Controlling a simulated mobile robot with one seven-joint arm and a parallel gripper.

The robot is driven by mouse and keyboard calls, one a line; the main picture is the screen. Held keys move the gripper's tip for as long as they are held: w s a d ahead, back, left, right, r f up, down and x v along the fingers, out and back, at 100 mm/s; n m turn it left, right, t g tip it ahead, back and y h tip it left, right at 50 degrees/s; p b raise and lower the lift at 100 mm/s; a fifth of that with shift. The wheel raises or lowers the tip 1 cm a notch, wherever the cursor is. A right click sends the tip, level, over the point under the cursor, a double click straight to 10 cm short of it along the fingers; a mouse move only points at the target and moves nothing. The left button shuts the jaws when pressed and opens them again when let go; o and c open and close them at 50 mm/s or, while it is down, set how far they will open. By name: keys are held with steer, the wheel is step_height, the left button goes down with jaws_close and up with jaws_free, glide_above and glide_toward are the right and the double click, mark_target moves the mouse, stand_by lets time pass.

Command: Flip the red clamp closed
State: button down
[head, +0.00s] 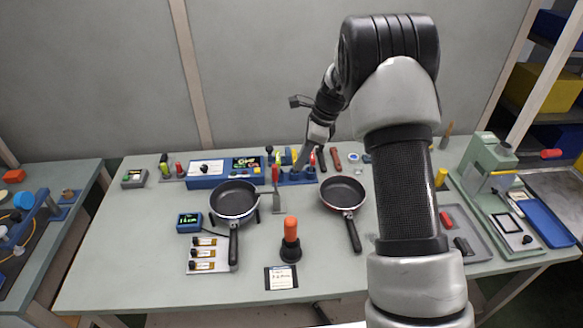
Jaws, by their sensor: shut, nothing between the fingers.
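I cannot tell for certain which part is the red clamp. A small red upright piece (275,173) stands near the left end of the blue tool holder (284,181), at the back of the table. A red-handled tool (320,158) stands just right of my gripper. My gripper (301,168) points down at the blue holder, between these two red pieces. Its fingers are shut and empty. They are small here, and whether they touch anything is unclear.
Two dark pans (234,199) (343,192) lie in front of the holder. An orange-topped stand (290,240) is near the front. A blue control panel (206,170) is left of the holder.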

steer(key=v, duration=0.7)
steer(key=shift+a, duration=0.35)
steer(key=shift+s+r, duration=0.1)
steer(key=shift+r, duration=0.1)
steer(key=s+r+n+t+h, duration=0.2)
steer(key=s+r+n, duration=0.7)
steer(key=s+r, duration=0.55)
steer(key=s+d+n+t+h, duration=0.1)
steer(key=s+d+n+t, duration=0.1)
steer(key=s+n, duration=0.9)
steer(key=s+t, duration=0.1)
steer(key=s, duration=0.7)
steer(key=shift+d+h, duration=0.35)
steer(key=shift+h, duration=0.05)
steer(key=shift+s, duration=0.1)
